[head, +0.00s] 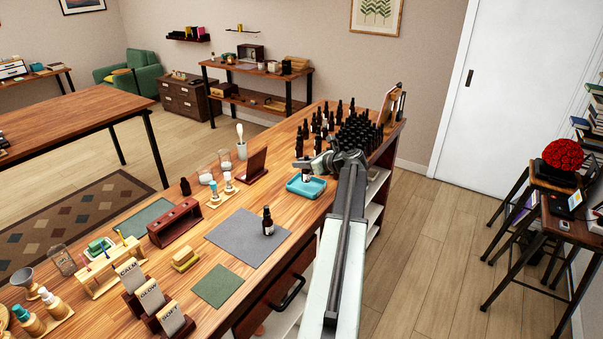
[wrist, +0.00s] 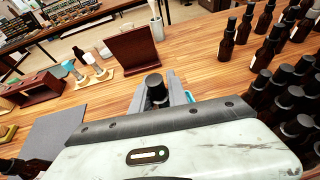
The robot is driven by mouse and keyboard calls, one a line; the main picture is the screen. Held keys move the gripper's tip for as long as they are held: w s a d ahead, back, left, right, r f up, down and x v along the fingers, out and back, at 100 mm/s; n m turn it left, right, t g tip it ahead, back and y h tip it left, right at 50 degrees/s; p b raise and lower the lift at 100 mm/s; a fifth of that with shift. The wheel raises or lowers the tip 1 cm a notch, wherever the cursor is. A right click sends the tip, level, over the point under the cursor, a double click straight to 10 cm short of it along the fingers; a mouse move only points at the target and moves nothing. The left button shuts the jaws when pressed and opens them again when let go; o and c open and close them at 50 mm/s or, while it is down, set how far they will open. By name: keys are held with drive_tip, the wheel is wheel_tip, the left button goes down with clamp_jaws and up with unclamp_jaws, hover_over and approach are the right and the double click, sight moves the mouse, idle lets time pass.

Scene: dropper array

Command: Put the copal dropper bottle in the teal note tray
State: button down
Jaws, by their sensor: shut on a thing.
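A dark dropper bottle (head: 306,175) with a black cap and pale label is held in my gripper (head: 308,164); its label is too small to read. In the wrist view, its black cap (wrist: 154,82) stands between the grey fingers of my gripper (wrist: 160,92), which is shut on it. The teal note tray (head: 306,189) lies on the wooden counter right below the bottle in the head view. I cannot tell whether the bottle touches the tray. In the wrist view only slivers of teal show beside the fingers.
Many dark bottles (head: 357,133) stand packed at the counter's far right end, close to my gripper. A dark red stand (head: 255,166) is left of the tray. Another dark bottle (head: 268,221) stands on a grey mat (head: 234,237) nearer the front.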

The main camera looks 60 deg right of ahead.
drive_tip(key=f+b, duration=0.4)
drive_tip(key=shift+w+d, duration=0.2)
drive_tip(key=shift+d, duration=0.15)
drive_tip(key=shift+r, duration=0.2)
drive_tip(key=shift+f, duration=0.2)
drive_tip(key=c, duration=1.3)
unclamp_jaws()
drive_tip(key=shift+r, duration=0.1)
